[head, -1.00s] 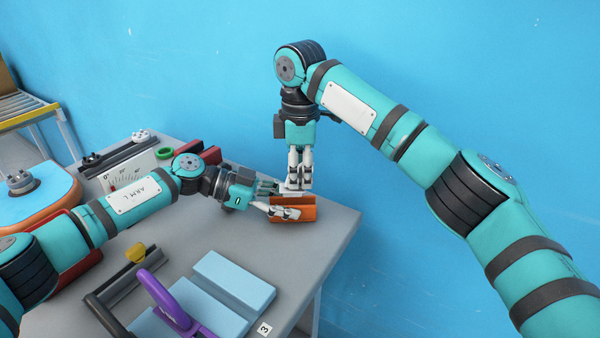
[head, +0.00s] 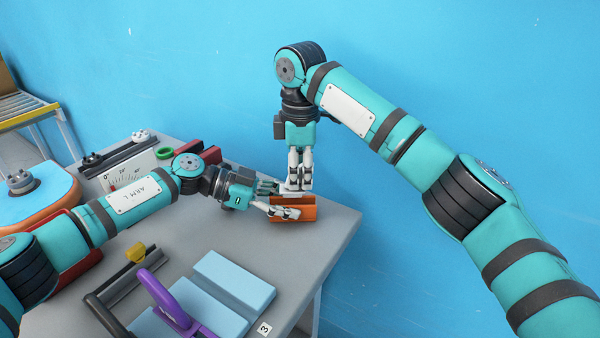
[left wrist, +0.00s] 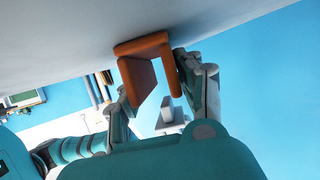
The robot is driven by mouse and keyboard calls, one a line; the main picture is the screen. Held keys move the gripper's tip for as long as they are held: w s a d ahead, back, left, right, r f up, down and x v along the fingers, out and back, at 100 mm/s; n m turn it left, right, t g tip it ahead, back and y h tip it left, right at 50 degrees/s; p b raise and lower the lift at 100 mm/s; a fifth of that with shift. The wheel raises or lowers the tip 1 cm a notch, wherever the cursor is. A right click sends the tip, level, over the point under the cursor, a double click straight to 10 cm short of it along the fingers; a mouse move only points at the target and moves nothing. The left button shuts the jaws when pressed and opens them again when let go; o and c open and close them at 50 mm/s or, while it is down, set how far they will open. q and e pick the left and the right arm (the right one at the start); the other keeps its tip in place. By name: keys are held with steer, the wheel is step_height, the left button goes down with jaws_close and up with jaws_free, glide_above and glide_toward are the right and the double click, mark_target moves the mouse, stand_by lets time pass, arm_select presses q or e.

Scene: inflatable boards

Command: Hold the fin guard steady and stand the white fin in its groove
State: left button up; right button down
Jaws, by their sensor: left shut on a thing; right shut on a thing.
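The orange fin guard (head: 308,214) sits on the grey table near its far right corner. In the left wrist view the guard (left wrist: 140,82) is a U-shaped channel with its groove open. My left gripper (head: 282,199) is shut on the guard, a finger on each outer side. My right gripper (head: 300,184) points straight down above the guard, shut on the white fin (head: 291,188). The fin (left wrist: 170,127) also shows in the left wrist view, its narrow part at the groove's mouth. I cannot tell whether it has entered. My fingers partly hide both pieces.
Light blue blocks (head: 235,281), a purple handle (head: 163,298) and a dark rail with a yellow knob (head: 135,254) lie at the table's front. The blue wall stands close behind.

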mark_target(300, 164)
steer(key=shift+f, duration=1.4)
steer(key=c, duration=1.2)
jaws_free()
steer(key=shift+r, duration=0.1)
step_height(300, 164, up, 12)
steer(key=shift+f, duration=0.1)
arm_select(q)
steer(key=o, duration=1.2)
